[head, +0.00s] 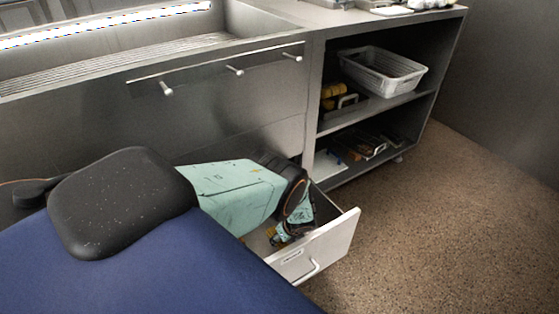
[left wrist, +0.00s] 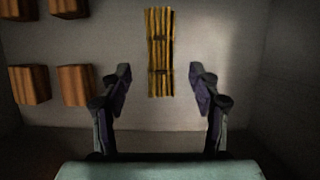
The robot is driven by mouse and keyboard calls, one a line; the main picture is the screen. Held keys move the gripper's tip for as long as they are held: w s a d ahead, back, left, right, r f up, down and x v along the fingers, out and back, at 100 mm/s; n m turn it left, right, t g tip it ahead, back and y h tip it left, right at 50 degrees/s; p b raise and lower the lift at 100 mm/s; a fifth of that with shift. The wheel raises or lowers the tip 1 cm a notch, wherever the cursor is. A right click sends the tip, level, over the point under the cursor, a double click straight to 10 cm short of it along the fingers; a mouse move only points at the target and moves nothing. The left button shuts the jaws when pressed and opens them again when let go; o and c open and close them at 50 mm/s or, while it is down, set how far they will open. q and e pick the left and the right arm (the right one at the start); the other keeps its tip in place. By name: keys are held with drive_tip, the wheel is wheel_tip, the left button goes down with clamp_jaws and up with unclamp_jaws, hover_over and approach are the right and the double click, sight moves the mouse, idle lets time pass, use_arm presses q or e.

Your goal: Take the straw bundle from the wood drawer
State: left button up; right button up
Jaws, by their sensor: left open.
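The pulled-out drawer (head: 330,246), with a pale front and a white handle, is low on the cabinet in the head view. My left arm reaches down into it. My left gripper (left wrist: 160,74) is open, with one finger on each side of the lower part of the straw bundle's line in the left wrist view. The straw bundle (left wrist: 159,35) is a yellow upright strip with darker bands, lying on the pale drawer floor. It appears ahead of the fingers with gaps on both sides, and neither finger visibly touches it. My right gripper is not in view.
Several brown wood blocks (left wrist: 75,85) lie left of the bundle in the drawer. The drawer floor right of the bundle is clear up to a wall. Open shelves (head: 375,112) beside the drawer hold a white perforated basket (head: 382,74). The speckled floor (head: 460,220) at right is free.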

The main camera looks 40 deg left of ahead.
sight(271, 232)
use_arm(q)
drive_tip(key=shift+b+x, duration=2.3)
drive_tip(key=shift+x, duration=0.3)
drive_tip(key=shift+w, duration=0.1)
drive_tip(key=shift+c, duration=0.5)
drive_tip(key=c, duration=0.9)
drive_tip(key=shift+o, duration=0.2)
drive_tip(key=shift+r, duration=0.15)
